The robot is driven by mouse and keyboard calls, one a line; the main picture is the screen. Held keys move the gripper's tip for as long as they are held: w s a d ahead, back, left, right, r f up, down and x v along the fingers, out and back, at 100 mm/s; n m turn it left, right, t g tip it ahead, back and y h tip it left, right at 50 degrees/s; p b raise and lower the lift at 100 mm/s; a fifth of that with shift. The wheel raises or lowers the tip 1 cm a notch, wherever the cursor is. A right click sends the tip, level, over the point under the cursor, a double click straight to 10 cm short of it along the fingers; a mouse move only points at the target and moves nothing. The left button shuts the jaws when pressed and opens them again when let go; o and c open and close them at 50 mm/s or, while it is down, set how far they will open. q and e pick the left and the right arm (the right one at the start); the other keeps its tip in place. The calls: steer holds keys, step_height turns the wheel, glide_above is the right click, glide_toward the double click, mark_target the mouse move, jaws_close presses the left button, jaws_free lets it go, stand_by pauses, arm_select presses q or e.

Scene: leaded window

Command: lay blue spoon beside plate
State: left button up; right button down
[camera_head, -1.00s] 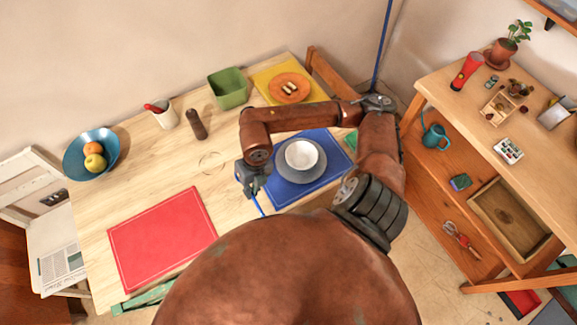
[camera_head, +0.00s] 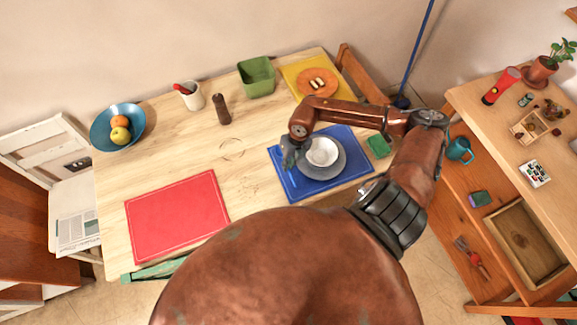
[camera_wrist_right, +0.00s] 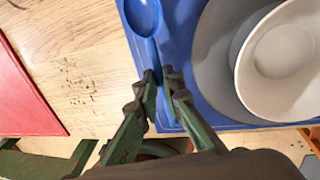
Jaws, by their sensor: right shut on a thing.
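The blue spoon (camera_wrist_right: 144,18) shows in the right wrist view. Its handle is between the fingers of my right gripper (camera_wrist_right: 160,82), which is shut on it. The spoon's bowl points away, over the left part of the blue placemat (camera_wrist_right: 171,18); whether it touches the mat I cannot tell. The grey plate (camera_wrist_right: 211,62) is just right of the spoon, with a gap of mat between them. In the head view my right gripper (camera_head: 289,158) is left of the plate (camera_head: 337,168), above the blue placemat (camera_head: 299,188); the spoon is hard to make out there. My left gripper is not in view.
A white bowl (camera_head: 322,151) stands on the plate. A green sponge-like block (camera_head: 378,146) lies right of it. A red placemat (camera_head: 177,216) lies at front left. A pepper mill (camera_head: 221,109) and green bin (camera_head: 257,77) stand behind. Bare wood lies between the red and blue mats.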

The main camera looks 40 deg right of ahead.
steer(key=shift+f, duration=0.9)
steer(key=c, duration=2.1)
jaws_free()
steer(key=shift+f, duration=0.1)
steer(key=r, duration=0.4)
steer(key=d+r, duration=0.1)
steer(key=r, duration=0.3)
steer(key=d+r, duration=0.1)
steer(key=r, duration=0.3)
steer(key=shift+s, duration=0.3)
